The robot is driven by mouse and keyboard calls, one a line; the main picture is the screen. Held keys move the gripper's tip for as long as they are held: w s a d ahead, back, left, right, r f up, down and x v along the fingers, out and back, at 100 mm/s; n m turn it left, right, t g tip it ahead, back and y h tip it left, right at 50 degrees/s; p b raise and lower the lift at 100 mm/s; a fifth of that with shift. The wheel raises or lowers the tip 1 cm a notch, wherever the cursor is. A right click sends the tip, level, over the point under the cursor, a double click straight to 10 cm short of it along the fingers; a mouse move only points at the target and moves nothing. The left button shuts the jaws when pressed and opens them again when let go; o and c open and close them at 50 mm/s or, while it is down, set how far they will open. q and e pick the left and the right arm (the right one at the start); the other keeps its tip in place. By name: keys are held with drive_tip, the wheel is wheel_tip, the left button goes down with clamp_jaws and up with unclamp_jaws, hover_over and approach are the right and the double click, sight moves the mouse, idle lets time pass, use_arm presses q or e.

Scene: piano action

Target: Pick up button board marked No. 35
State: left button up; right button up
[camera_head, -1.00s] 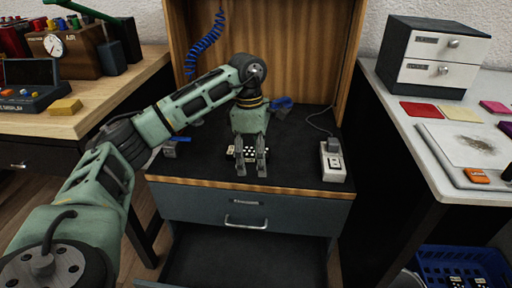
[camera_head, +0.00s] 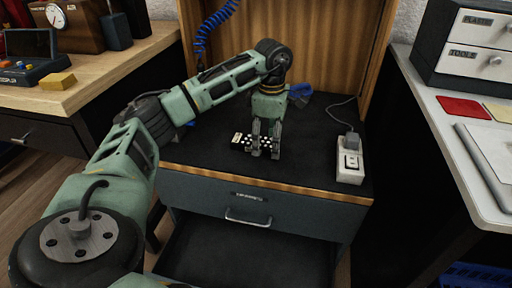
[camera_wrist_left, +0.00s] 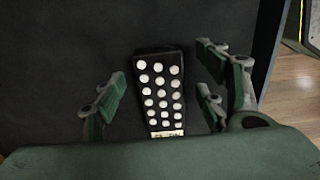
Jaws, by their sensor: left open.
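A black button board (camera_head: 242,142) with rows of white round buttons lies on the dark bench top. It also shows in the left wrist view (camera_wrist_left: 160,88), with a pale label strip at its lower end; the number is too small to read. My left gripper (camera_head: 266,153) points down over the board and hides part of it in the head view. In the left wrist view my left gripper (camera_wrist_left: 160,78) is open, with fingers on both sides of the board and gaps between them and it. My right gripper is not in view.
A white switch box (camera_head: 349,165) with a cable stands on the bench's right side. A drawer below the bench (camera_head: 245,212) has an open compartment under it. A wooden back panel (camera_head: 320,50) rises behind. A side table (camera_head: 435,110) stands at right.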

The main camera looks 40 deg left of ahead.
use_arm(q)
drive_tip(key=shift+f, duration=0.4)
drive_tip(key=shift+r, duration=0.15)
drive_tip(key=c, duration=1.5)
